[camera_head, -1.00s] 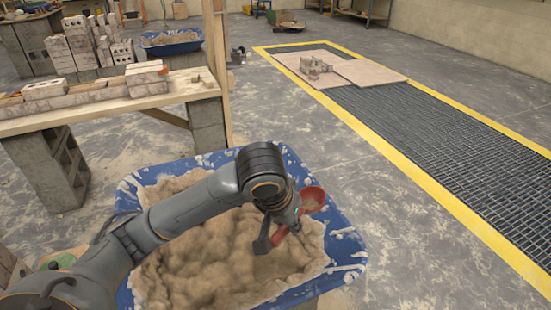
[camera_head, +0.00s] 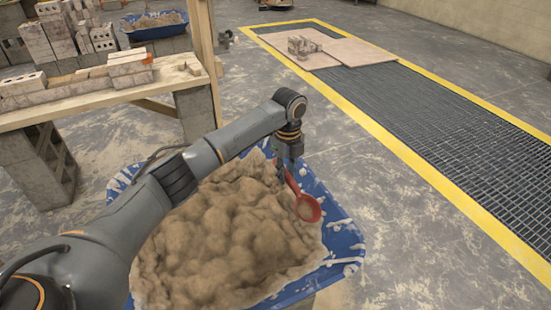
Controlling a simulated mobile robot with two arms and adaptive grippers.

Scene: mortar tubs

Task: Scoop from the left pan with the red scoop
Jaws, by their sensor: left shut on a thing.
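The blue pan (camera_head: 341,238) stands below me, full of lumpy brown mortar (camera_head: 225,235) and with pale splashes on its rim. My left arm reaches over it from the left. My left gripper (camera_head: 284,170) points down near the pan's far right side and is shut on the red scoop (camera_head: 309,208). The scoop's handle runs up into the gripper and its round bowl hangs over the right edge of the mortar. I cannot tell whether the bowl touches the mortar. The gripper's fingertips are partly hidden. My right gripper is not in view.
A wooden plank bench (camera_head: 110,95) on concrete blocks carries bricks at the left, with a wooden post (camera_head: 203,60) beside it. Another blue tub of mortar (camera_head: 155,31) stands behind. A yellow-edged floor grating (camera_head: 450,120) with boards (camera_head: 345,52) lies at the right. The floor between is clear.

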